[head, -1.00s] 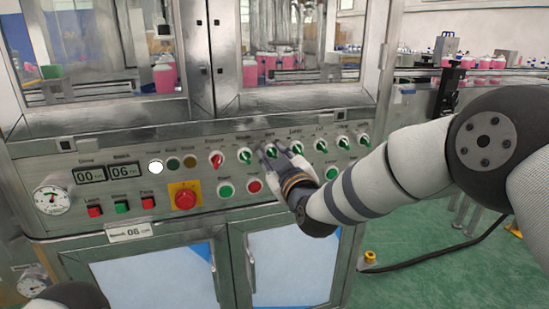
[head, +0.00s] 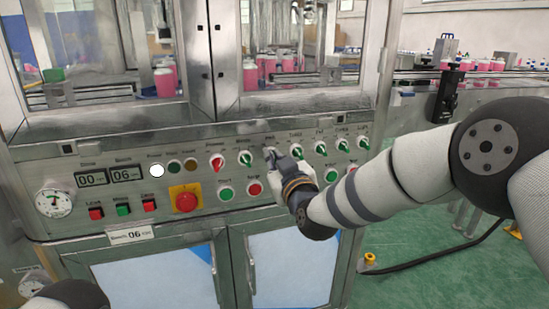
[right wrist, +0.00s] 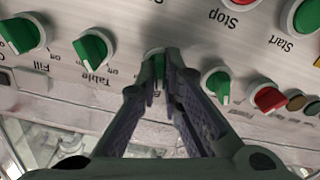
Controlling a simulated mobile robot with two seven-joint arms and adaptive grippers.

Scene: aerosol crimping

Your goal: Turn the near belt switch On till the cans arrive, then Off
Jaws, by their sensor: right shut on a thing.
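The control panel (head: 130,185) carries a row of green rotary switches and one red one. My right gripper (head: 271,154) reaches the panel from the right and is shut on one green switch knob, which it mostly hides in the head view. In the right wrist view the fingers (right wrist: 162,72) close around this green knob (right wrist: 154,60), between the Table switch (right wrist: 91,50) and another green switch (right wrist: 217,84). Its setting cannot be told. Pink cans (head: 250,76) stand behind the machine's glass. My left gripper is not in view.
A red emergency button on yellow (head: 185,200) sits left of my gripper. Green start (head: 225,193) and red stop (head: 254,189) buttons lie just below the switch row. More pink cans (head: 483,65) stand on a conveyor (head: 485,78) at the right. Cabinet doors are below.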

